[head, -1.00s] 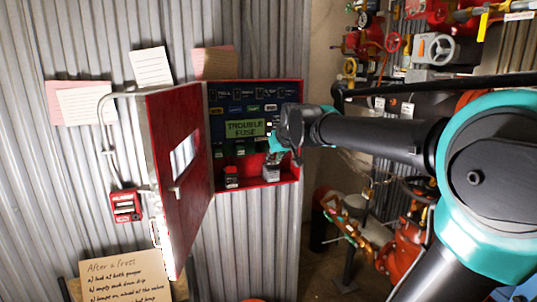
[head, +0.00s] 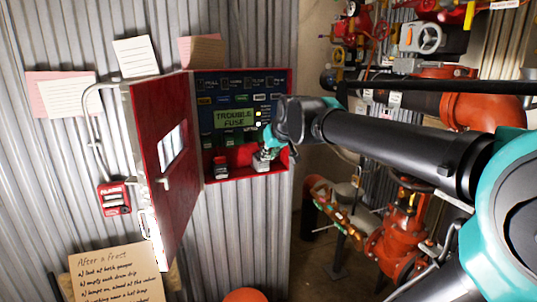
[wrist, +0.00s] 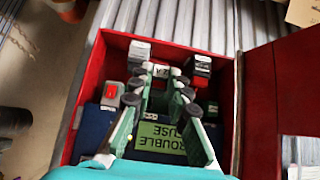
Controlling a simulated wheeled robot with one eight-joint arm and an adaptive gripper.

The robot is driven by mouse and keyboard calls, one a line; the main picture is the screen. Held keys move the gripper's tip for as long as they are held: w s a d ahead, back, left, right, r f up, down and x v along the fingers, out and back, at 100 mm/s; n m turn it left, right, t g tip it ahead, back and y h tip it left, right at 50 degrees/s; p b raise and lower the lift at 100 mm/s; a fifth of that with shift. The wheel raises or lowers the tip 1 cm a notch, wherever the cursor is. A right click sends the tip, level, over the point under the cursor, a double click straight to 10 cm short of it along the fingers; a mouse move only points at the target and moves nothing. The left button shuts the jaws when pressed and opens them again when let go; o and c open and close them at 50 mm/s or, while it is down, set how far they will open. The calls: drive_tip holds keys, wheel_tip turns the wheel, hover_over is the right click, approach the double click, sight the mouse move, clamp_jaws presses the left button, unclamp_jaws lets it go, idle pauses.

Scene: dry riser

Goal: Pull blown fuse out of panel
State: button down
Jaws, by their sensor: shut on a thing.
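The fuse panel is an open red box (head: 252,172) on the corrugated wall, with a lit display (head: 234,118) reading TROUBLE FUSE. My gripper (head: 268,150) is inside the box at its lower right. In the wrist view, where the panel appears upside down, my gripper (wrist: 164,80) is shut on a small fuse (wrist: 161,70) with a pale marked face; the fingers hide most of it. I cannot tell whether it is still seated. A grey block (wrist: 139,52) and a black and red block (wrist: 200,68) stand on either side, apart from the fingertips.
The red door (head: 165,165) hangs open on the left, with a bent pipe and red call box (head: 113,198) beyond it. The box walls are close around my gripper. Red pipes and valves (head: 400,225) fill the right. A cardboard notice (head: 115,275) stands below.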

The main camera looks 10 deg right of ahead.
drive_tip(key=shift+s+d, duration=0.2)
drive_tip(key=shift+s, duration=0.6)
drive_tip(key=shift+s+d, duration=0.25)
drive_tip(key=shift+s, duration=0.55)
drive_tip(key=shift+s+d, duration=0.2)
drive_tip(key=shift+s, duration=0.6)
drive_tip(key=shift+f, duration=0.1)
